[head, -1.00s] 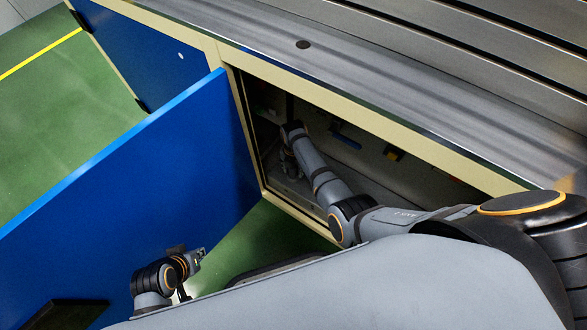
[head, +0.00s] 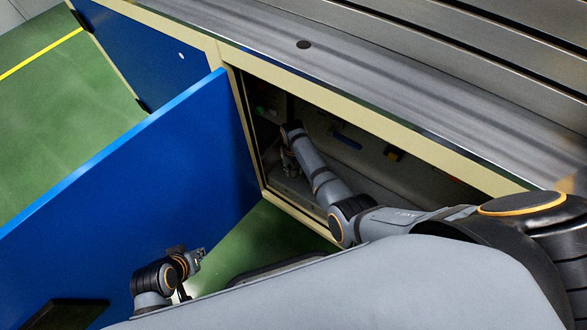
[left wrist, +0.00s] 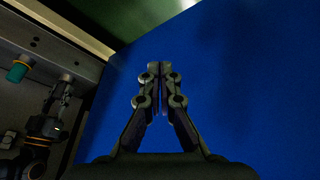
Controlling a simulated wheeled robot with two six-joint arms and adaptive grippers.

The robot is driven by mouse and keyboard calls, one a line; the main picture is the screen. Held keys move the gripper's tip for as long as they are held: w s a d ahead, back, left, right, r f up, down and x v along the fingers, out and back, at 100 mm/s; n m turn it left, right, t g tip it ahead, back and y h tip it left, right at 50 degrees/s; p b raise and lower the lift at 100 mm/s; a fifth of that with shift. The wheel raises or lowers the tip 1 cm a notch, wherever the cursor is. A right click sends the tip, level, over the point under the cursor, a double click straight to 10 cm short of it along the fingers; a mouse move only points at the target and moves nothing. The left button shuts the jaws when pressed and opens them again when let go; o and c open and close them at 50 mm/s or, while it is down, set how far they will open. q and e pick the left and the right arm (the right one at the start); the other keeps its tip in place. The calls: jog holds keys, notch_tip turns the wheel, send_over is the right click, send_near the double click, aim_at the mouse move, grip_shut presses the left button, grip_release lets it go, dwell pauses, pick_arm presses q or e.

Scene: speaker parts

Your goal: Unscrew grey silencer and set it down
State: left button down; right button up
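My left gripper (head: 200,254) is outside the cabinet, in front of the open blue door. In the left wrist view its fingers (left wrist: 160,70) are together with nothing between them. My right arm reaches into the dark cabinet, and my right gripper (head: 289,165) points down near the cabinet floor. The right gripper also shows at the left of the left wrist view (left wrist: 67,88), small and dim. I cannot make out the grey silencer; the area at the right fingertips is too dark and small to tell whether they hold anything.
The blue door (head: 140,175) stands open at the left. A teal cylinder (left wrist: 17,72) is inside the cabinet, beside my right gripper. A blue handle (head: 346,141) and a yellow part (head: 393,154) are deeper inside. The cabinet's beige frame (head: 300,219) bounds the opening.

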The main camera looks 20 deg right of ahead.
jog(key=shift+o, duration=0.6)
jog(key=m, duration=0.7)
jog(key=c, duration=0.6)
jog(key=n, duration=0.7)
jog(key=shift+c, duration=0.2)
jog(key=o, duration=0.6)
jog(key=shift+o, duration=0.2)
